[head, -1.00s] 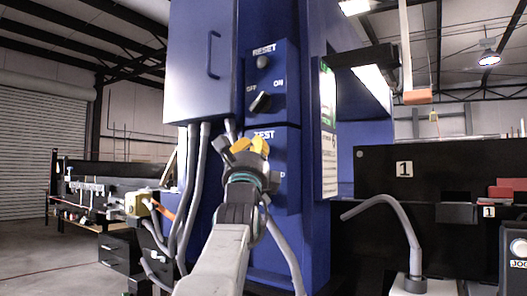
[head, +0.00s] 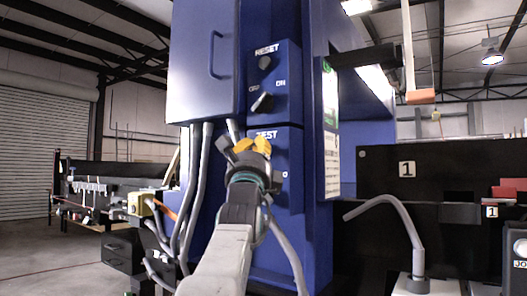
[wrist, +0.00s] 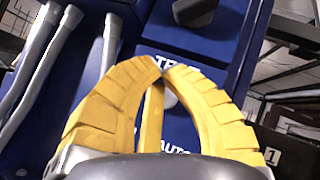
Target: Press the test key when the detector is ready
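The blue detector cabinet carries a lower panel (head: 285,195) with a TEST label at its top; the label also shows partly in the wrist view (wrist: 178,62). Above is the OFF/ON knob (head: 263,103), also in the wrist view (wrist: 194,10), and a round RESET button (head: 264,63).
Grey conduits (head: 197,180) run down the cabinet's left side. A box with a handle (head: 205,60) juts out at upper left. A black conveyor side marked 1 (head: 440,180) and a bent grey pipe (head: 405,220) stand at the right. Open floor lies far left.

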